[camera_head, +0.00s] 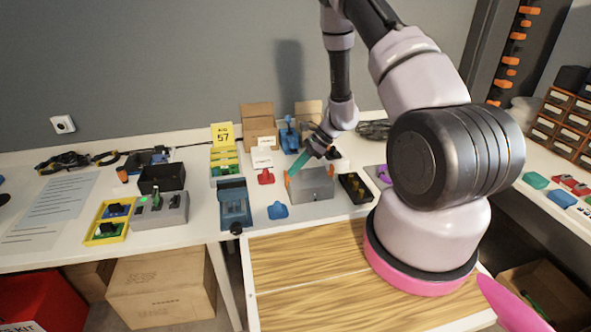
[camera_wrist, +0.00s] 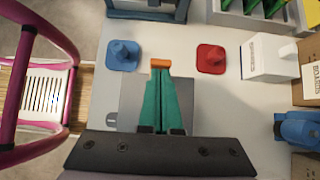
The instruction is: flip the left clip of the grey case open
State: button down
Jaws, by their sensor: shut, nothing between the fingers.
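The grey case (camera_head: 312,187) stands on the white table, with an orange left clip (camera_head: 287,179) at its left end and another orange clip (camera_head: 331,171) at its right end. My gripper (camera_head: 293,171) reaches down over the case from the upper right, its green fingers together and empty. In the wrist view, the shut fingers (camera_wrist: 161,82) lie over the grey case (camera_wrist: 130,92), and an orange clip (camera_wrist: 160,63) shows just beyond their tips. Whether the tips touch that clip I cannot tell. The fingers hide part of the case's top.
A blue knobbed piece (camera_head: 277,210) and a red knobbed piece (camera_head: 265,176) stand left of the case. A black tray (camera_head: 354,187) is close on its right. Cardboard boxes (camera_head: 258,127) stand behind. The wooden surface (camera_head: 305,265) in front is clear.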

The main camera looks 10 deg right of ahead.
aim_at(285, 172)
jog(key=shift+a+r, duration=0.1)
jog(key=shift+a, duration=0.1)
jog(key=shift+a+r+h, duration=0.25)
jog(key=shift+a+h, duration=0.65)
jog(key=shift+h, duration=0.4)
jog(key=a+h, duration=0.2)
jog(key=shift+a+f+h, duration=0.15)
jog(key=shift+a+h, duration=0.15)
jog(key=shift+d, duration=0.15)
jog(key=shift+d+f, duration=0.35)
jog(key=shift+d, duration=0.2)
